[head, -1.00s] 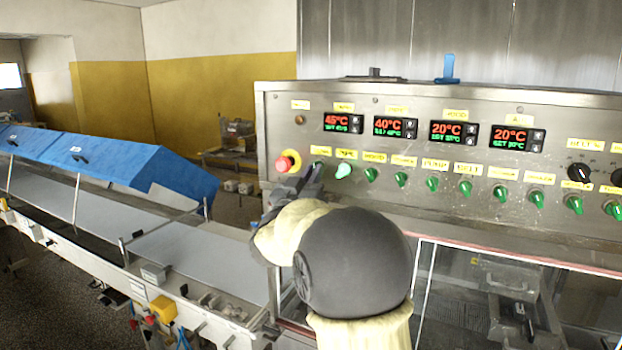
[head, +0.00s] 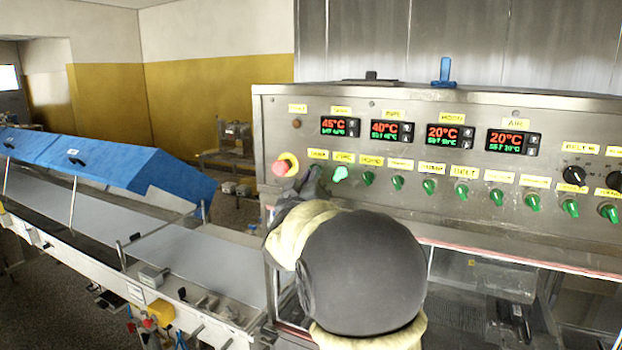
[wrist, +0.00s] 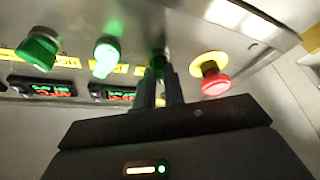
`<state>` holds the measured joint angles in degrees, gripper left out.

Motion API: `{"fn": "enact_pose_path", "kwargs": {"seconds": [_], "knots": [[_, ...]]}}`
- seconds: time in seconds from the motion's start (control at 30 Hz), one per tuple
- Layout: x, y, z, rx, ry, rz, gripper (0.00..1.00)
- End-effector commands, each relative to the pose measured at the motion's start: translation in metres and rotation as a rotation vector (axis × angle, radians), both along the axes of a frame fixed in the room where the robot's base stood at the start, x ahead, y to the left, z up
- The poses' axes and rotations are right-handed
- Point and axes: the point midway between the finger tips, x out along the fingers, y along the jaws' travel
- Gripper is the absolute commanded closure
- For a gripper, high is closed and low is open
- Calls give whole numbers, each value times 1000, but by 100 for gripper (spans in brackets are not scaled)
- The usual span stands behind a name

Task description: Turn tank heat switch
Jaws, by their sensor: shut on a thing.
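My gripper (wrist: 164,85) is shut on the leftmost green switch (wrist: 157,60) of the panel's row. In the wrist view the two dark fingers stand on either side of its knob. In the head view my gripper (head: 312,178) reaches that spot just right of the red stop button, and my arm hides most of the switch. The neighbouring switch (head: 340,173) glows bright green; it also shows lit in the wrist view (wrist: 106,55). The small yellow labels are too blurred to tell surely which one is the tank heat switch.
A red stop button (head: 284,166) on a yellow ring sits close left of my fingers. More green switches (head: 429,187) run rightward under several temperature displays (head: 391,132). Black dials (head: 574,175) are at far right. A conveyor (head: 190,250) with blue covers (head: 110,160) stands left.

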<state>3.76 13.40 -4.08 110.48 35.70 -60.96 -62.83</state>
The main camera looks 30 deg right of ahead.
Motion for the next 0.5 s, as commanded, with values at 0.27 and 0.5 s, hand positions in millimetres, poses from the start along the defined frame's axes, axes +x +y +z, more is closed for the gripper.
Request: {"fn": "enact_pose_path", "kwargs": {"seconds": [0.27, 0.5], "knots": [[0, 1, 1, -1, -1, 1, 67], [0, 1, 0, -1, -1, 1, 67]]}}
